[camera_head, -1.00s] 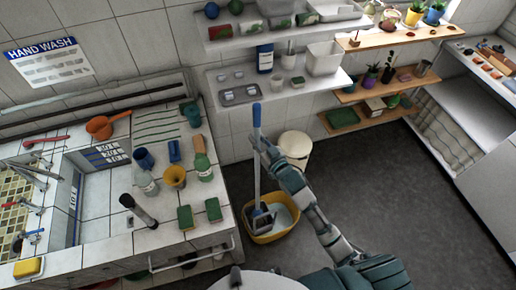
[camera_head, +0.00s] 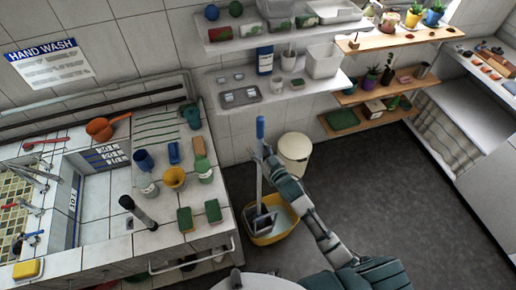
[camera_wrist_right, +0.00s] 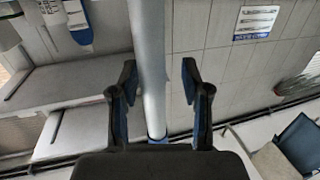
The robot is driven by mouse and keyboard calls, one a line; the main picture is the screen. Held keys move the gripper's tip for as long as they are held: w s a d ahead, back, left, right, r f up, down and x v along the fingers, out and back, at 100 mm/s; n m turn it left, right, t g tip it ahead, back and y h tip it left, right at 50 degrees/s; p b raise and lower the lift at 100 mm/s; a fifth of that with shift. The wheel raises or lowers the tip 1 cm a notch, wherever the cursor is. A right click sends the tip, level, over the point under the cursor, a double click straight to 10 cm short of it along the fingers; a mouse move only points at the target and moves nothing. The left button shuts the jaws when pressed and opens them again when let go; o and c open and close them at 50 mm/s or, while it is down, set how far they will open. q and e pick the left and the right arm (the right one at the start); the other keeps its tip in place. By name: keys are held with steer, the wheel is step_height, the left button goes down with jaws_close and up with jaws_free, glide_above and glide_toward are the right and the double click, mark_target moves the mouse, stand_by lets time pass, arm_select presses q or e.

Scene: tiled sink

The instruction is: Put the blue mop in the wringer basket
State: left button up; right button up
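The mop stands nearly upright, with a blue grip (camera_head: 260,127) at the top of its grey pole (camera_head: 258,178). Its lower end (camera_head: 263,219) is inside the yellow bucket (camera_head: 283,235) on the floor; the wringer basket cannot be made out clearly. My right gripper (camera_head: 267,152) is at the upper pole, just below the blue grip. In the right wrist view, the fingers of the right gripper (camera_wrist_right: 158,95) are apart on either side of the pole (camera_wrist_right: 151,60), with a visible gap at the right finger. My left gripper is out of view.
A tiled counter (camera_head: 120,245) with sponges, cups and bottles stands left of the bucket. A cream bin (camera_head: 294,150) stands behind it, under the white shelves (camera_head: 220,107). Grey floor (camera_head: 400,210) is clear to the right.

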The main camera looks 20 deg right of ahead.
steer(key=shift+s, duration=0.1)
steer(key=d+b+v, duration=0.1)
steer(key=v, duration=1)
steer(key=s+d+f+g+h, duration=0.1)
steer(key=s+d+f+g, duration=0.1)
steer(key=f, duration=1)
steer(key=s+d+f+m+g+h, duration=0.1)
steer(key=s+d+f+g, duration=0.15)
steer(key=f, duration=0.95)
steer(key=s+d+f+g+h, duration=0.1)
steer(key=s+f+g+h, duration=0.15)
steer(key=f, duration=0.95)
steer(key=s+f+g, duration=0.4)
steer(key=s+f, duration=0.9)
steer(key=f, duration=0.1)
steer(key=s+f+g, duration=0.2)
steer(key=s+f, duration=0.3)
steer(key=s, duration=0.6)
steer(key=s+f+g+b, duration=0.1)
steer(key=s+f+g, duration=0.2)
steer(key=s, duration=0.8)
step_height(320, 180, down, 2)
steer(key=shift+a+f, duration=0.15)
steer(key=shift+a, duration=0.3)
